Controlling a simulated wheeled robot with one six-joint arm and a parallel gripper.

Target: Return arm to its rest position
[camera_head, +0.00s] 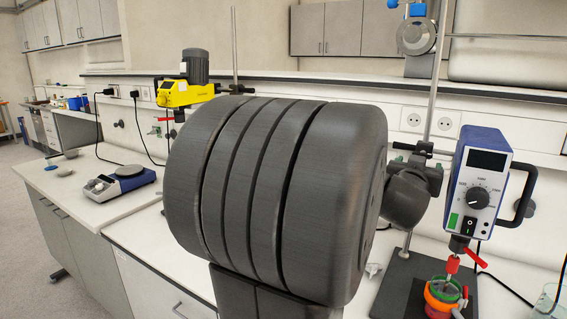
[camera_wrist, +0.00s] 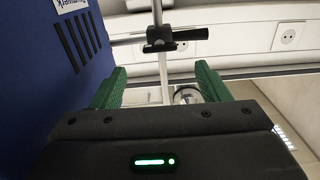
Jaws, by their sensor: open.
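My gripper (camera_wrist: 160,82) shows in the wrist view with its two green fingers spread apart. No object shows held between them. Beyond the fingers stand a thin upright rod (camera_wrist: 163,72) and a black clamp (camera_wrist: 172,36). A blue housing (camera_wrist: 60,75) with dark vent slots is close on the left. In the head view my arm's big dark ribbed link fills the middle. The far end of my arm reaches right, near the metal stand rod (camera_head: 438,75). Small green parts show there, but I cannot make out the fingers clearly.
A blue and white device (camera_head: 482,185) with a knob stands right, above an orange and green vessel (camera_head: 443,296). A yellow stirrer (camera_head: 187,93) is behind my arm. A balance (camera_head: 120,183) sits on the left bench (camera_head: 95,212). Open floor (camera_head: 22,240) lies far left.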

